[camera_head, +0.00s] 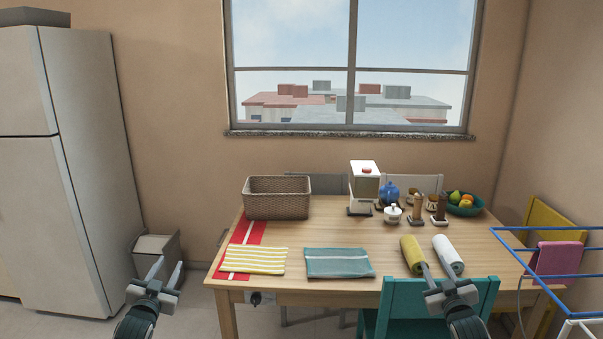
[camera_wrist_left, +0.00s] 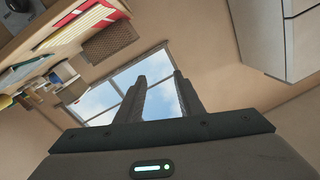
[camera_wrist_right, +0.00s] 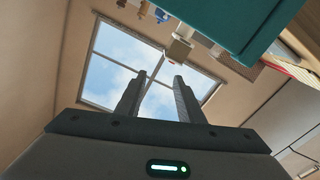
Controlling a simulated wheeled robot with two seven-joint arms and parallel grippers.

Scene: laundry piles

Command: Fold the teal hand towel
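The teal hand towel (camera_head: 338,255) lies flat on the front middle of the wooden table (camera_head: 300,281) in the head view, with a pale stripe across it. My left gripper (camera_head: 169,267) is open and empty, left of the table's front left corner and well apart from the towel; its parted fingers show in the left wrist view (camera_wrist_left: 164,85). My right gripper (camera_head: 432,268) is open and empty, in front of the table to the right of the towel. Its parted fingers show in the right wrist view (camera_wrist_right: 158,85).
A yellow-striped cloth (camera_head: 254,260) lies left of the towel, over a red runner (camera_head: 244,233). A wicker basket (camera_head: 277,198) stands behind. Rolled yellow (camera_head: 410,249) and white (camera_head: 446,250) cloths lie to the right. A teal chair (camera_head: 405,297) stands in front, and a blue drying rack (camera_head: 545,249) at far right.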

